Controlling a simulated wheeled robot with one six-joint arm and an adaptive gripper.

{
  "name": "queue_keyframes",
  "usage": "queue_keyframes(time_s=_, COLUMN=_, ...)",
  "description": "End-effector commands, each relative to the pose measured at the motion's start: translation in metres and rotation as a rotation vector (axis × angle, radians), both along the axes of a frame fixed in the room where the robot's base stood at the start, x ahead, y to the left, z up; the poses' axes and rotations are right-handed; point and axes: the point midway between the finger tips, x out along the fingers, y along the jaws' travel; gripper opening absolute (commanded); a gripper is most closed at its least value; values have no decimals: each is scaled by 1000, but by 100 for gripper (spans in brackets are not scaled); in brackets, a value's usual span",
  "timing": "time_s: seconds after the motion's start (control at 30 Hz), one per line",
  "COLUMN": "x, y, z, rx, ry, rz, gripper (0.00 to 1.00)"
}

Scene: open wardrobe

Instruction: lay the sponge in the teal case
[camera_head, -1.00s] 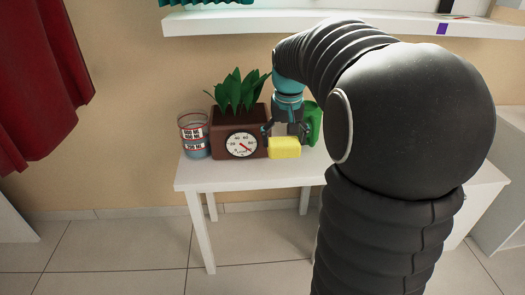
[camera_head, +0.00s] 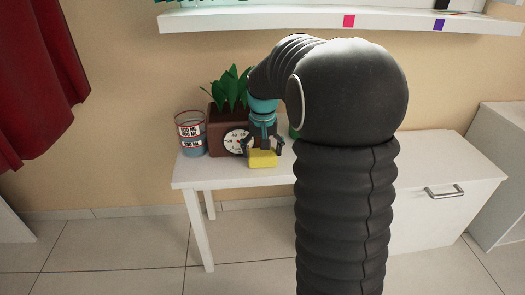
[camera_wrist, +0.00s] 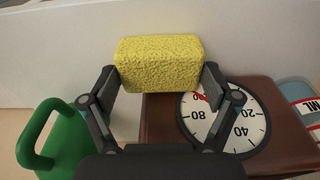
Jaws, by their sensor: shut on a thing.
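The yellow sponge (camera_head: 263,159) is a small block in front of the plant pot in the head view. My gripper (camera_head: 263,149) is shut on it, with one finger at each end. The wrist view also shows the sponge (camera_wrist: 160,65) between my fingertips. Whether it touches the white table cannot be told. I cannot identify the teal case; only a thin teal edge (camera_head: 198,2) shows on the shelf at the top of the head view, cut off by the frame.
The white table (camera_head: 200,179) holds a brown plant pot (camera_head: 220,130), a round dial (camera_head: 237,141) and a measuring cup (camera_head: 190,135). A green watering can (camera_wrist: 68,140) is close by my gripper in the wrist view. A white shelf (camera_head: 290,21) hangs above. A drawer cabinet (camera_head: 470,180) is at the right.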

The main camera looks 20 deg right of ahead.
Motion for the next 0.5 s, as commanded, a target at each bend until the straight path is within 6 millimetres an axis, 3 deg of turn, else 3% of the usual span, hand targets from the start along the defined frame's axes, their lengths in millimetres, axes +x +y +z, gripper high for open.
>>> queue_keyframes(time_s=0.23, x=0, y=0, z=-3, rx=0, ry=0, rz=0, gripper=66)
queue_keyframes(time_s=0.27, x=0, y=0, z=-3, rx=0, ry=0, rz=0, gripper=92)
queue_keyframes(time_s=0.3, x=0, y=0, z=-2, rx=0, ry=0, rz=0, gripper=100)
queue_keyframes(time_s=0.5, x=0, y=0, z=-2, rx=0, ry=0, rz=0, gripper=100)
